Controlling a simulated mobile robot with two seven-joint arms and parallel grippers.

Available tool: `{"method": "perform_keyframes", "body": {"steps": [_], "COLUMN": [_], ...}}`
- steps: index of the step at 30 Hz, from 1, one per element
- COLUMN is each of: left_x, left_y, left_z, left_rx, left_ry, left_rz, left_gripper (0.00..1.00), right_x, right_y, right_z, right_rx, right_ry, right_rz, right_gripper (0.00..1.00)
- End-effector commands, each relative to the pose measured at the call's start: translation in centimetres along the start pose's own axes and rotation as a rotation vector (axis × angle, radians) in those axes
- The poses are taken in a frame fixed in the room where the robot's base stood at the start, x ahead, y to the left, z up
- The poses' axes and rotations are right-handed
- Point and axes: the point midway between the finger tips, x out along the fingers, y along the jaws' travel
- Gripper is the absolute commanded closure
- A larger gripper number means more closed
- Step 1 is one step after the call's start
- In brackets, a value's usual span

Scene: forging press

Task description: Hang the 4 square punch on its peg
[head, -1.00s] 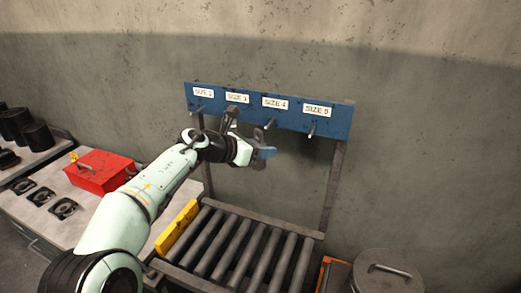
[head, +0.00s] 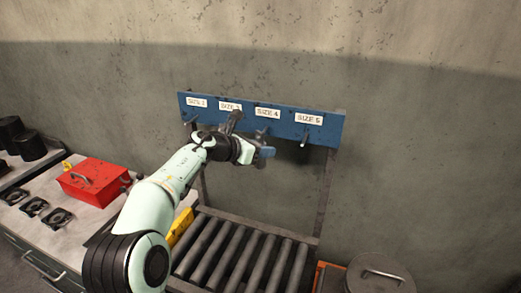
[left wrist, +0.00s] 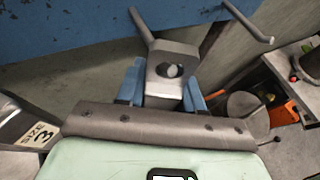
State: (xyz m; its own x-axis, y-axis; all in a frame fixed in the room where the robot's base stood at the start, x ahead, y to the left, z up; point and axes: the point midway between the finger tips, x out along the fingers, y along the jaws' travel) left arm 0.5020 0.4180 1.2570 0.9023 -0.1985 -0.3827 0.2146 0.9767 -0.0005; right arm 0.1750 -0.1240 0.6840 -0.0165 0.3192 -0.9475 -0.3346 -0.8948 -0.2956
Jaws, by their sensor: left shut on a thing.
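The left gripper (head: 265,152) is at the blue peg board (head: 224,105), just below the SIZE 4 peg (head: 262,132). In the left wrist view its blue fingers (left wrist: 163,88) are shut on the punch (left wrist: 170,62), a grey metal block with a round hole. The punch is hard to make out in the head view. In the left wrist view a peg (left wrist: 140,24) reaches to the upper edge of the punch; I cannot tell if it touches. The square shape of the punch's end is not clear. My right gripper is not in view.
The SIZE 5 peg (head: 304,142) is bare to the right. A roller table (head: 240,250) lies below the board, with a yellow block (head: 181,226) at its left. A red box (head: 93,181) stands on the left bench; a lidded bin (head: 380,275) is at lower right.

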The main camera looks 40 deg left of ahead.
Motion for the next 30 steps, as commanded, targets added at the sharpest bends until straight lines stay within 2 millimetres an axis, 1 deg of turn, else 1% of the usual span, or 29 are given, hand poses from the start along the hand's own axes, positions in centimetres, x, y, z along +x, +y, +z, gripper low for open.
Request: {"method": "perform_keyframes", "body": {"steps": [1, 7, 18, 30], "left_x": [0.1, 1.1, 2.2, 2.3], "left_y": [0.2, 0.7, 1.3, 1.3], "left_z": [0.5, 0.8, 0.3, 0.3], "left_rx": [0.001, 0.001, 0.001, 0.001], "left_ry": [-0.006, -0.006, -0.005, -0.005], "left_rz": [0.002, 0.001, 0.001, 0.001], "left_gripper": [1.00, 1.00, 1.00, 1.00], "right_x": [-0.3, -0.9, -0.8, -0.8], "right_y": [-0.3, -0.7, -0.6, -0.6], "right_z": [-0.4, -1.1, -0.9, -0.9], "right_rx": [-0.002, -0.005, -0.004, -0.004], "right_ry": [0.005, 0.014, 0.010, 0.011], "right_rz": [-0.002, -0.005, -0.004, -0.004], "right_gripper": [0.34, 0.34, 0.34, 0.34]}}
